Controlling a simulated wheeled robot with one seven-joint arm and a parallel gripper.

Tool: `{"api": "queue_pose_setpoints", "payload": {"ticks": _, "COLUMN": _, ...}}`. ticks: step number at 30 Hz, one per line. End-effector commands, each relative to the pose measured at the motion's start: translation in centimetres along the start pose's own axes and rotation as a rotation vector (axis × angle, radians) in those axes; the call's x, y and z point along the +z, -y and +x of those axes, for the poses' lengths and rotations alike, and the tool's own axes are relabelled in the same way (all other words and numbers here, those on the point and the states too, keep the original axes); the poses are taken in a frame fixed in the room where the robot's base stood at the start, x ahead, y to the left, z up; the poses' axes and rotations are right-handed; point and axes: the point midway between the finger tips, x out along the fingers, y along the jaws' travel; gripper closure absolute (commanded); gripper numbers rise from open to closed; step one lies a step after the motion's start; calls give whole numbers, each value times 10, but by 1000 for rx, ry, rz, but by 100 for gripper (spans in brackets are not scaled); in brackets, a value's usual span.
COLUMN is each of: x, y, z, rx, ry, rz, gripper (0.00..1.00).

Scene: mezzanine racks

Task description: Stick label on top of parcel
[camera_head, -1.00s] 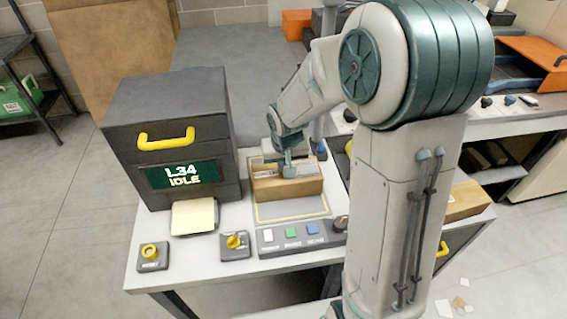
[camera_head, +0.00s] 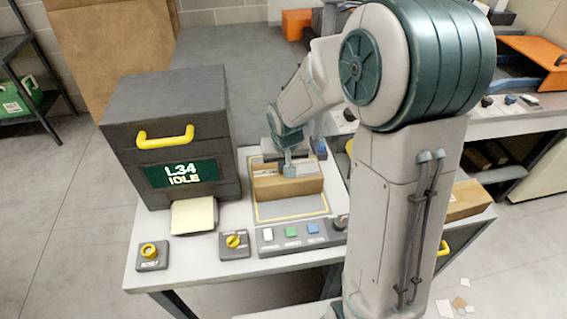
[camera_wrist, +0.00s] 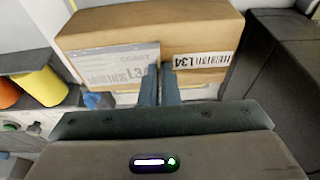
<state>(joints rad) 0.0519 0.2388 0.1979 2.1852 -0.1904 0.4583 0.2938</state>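The brown cardboard parcel (camera_head: 288,188) lies inside the yellow-outlined area on the bench. My gripper (camera_head: 289,171) points down at its top, and its fingertips are at or just above the surface. In the wrist view, the parcel (camera_wrist: 195,28) fills the upper middle and my two fingers (camera_wrist: 161,84) stand close together with a narrow gap. A grey-white label (camera_wrist: 112,66) with "COAST", "L34" and a barcode lies left of the fingers. A small white "L34" barcode label (camera_wrist: 202,61) lies flat on the parcel right of them. I cannot tell whether the fingers pinch a label's edge.
The dark label printer (camera_head: 175,130) reading "L34 IDLE" stands left of the parcel, with a pale sheet or tray (camera_head: 194,216) at its front. A button panel (camera_head: 292,236) and two yellow-knob boxes (camera_head: 152,256) (camera_head: 234,244) line the bench's front edge. Another carton (camera_head: 466,200) sits right of my arm.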

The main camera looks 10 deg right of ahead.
Motion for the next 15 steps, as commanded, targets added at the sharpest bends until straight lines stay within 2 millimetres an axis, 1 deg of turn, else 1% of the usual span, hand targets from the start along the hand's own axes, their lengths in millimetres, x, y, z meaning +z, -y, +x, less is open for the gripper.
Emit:
{"api": "queue_pose_setpoints", "payload": {"ticks": 8, "x": 2, "y": 0, "z": 2, "rx": 0, "ry": 5, "rz": 0, "gripper": 100}}
{"api": "queue_pose_setpoints", "payload": {"ticks": 9, "x": 2, "y": 0, "z": 2, "rx": 0, "ry": 5, "rz": 0, "gripper": 89}}
{"api": "queue_pose_setpoints", "payload": {"ticks": 11, "x": 2, "y": 0, "z": 2, "rx": 1, "ry": 5, "rz": 0, "gripper": 73}}
{"api": "queue_pose_setpoints", "payload": {"ticks": 15, "x": 2, "y": -1, "z": 2, "rx": 1, "ry": 5, "rz": 1, "gripper": 72}}
